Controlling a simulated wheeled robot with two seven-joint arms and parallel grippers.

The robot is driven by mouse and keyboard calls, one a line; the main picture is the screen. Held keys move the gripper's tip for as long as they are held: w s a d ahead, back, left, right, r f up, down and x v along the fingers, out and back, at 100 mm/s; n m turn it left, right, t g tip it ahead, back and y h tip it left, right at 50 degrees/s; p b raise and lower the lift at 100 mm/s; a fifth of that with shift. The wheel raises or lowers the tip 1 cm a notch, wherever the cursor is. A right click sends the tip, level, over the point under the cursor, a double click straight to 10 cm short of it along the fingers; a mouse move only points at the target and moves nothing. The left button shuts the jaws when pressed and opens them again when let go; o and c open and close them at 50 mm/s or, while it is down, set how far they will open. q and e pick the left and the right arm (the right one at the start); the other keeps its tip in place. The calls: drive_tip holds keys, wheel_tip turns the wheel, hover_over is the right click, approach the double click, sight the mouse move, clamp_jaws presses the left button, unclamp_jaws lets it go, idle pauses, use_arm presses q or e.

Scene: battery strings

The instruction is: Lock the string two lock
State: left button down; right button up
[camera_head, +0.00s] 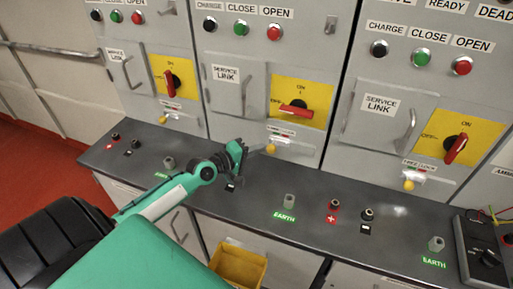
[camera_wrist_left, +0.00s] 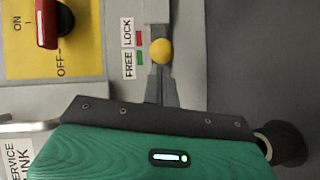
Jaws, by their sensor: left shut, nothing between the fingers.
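The string two lock is a small lever with a yellow knob (camera_head: 270,148), low on the middle cabinet panel under the red rotary switch (camera_head: 294,107). In the left wrist view the yellow knob (camera_wrist_left: 161,50) sits beside the FREE LOCK label (camera_wrist_left: 128,47), which has a red and a green mark. Which position the lever is in, I cannot tell. My left gripper (camera_head: 262,151) is shut and empty. In the left wrist view its fingertips (camera_wrist_left: 161,68) are right at the knob, on its lower side; whether they touch it is unclear. My right gripper is not in view.
Similar panels with yellow lock knobs stand left (camera_head: 163,119) and right (camera_head: 408,185). A dark shelf (camera_head: 262,200) carries several sockets below the panels. A black meter box (camera_head: 482,250) stands at the right. A yellow bin (camera_head: 238,268) is below the shelf.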

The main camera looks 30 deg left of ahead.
sight(271, 150)
use_arm(q)
drive_tip(key=shift+w+d+r+p, duration=0.1)
drive_tip(key=shift+d+r+p, duration=0.05)
drive_tip(key=shift+d+p, duration=0.4)
drive_tip(key=shift+w+d+p, duration=0.2)
drive_tip(key=shift+d+p, duration=0.65)
drive_tip(key=shift+w+d, duration=0.1)
drive_tip(key=shift+d, duration=0.2)
